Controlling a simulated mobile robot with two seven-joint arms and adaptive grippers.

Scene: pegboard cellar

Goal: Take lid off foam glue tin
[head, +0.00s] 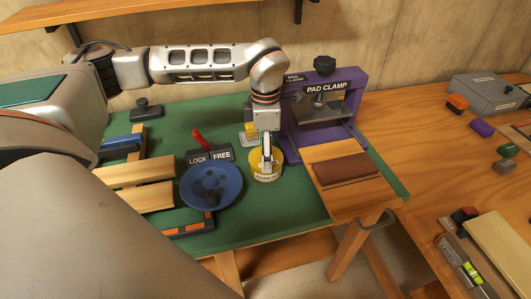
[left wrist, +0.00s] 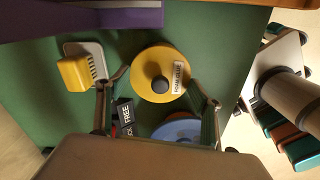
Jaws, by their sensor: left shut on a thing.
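The foam glue tin (head: 265,178) stands on the green mat, a short yellow cylinder with a white label on its front. Its round yellow lid (left wrist: 150,60) with a dark knob shows from above in the left wrist view, with a white label near its edge. My left gripper (head: 267,158) reaches down over the tin from above. In the left wrist view its two fingers (left wrist: 159,82) are spread to either side of the lid and shut on it. Any gap between lid and tin is hidden. My right gripper is not in view.
A blue dish (head: 228,190) stands just left of the tin, with a lock/free block (head: 209,156) behind it. The purple pad clamp (head: 290,147) stands close on the right. Wooden strips lie at the left.

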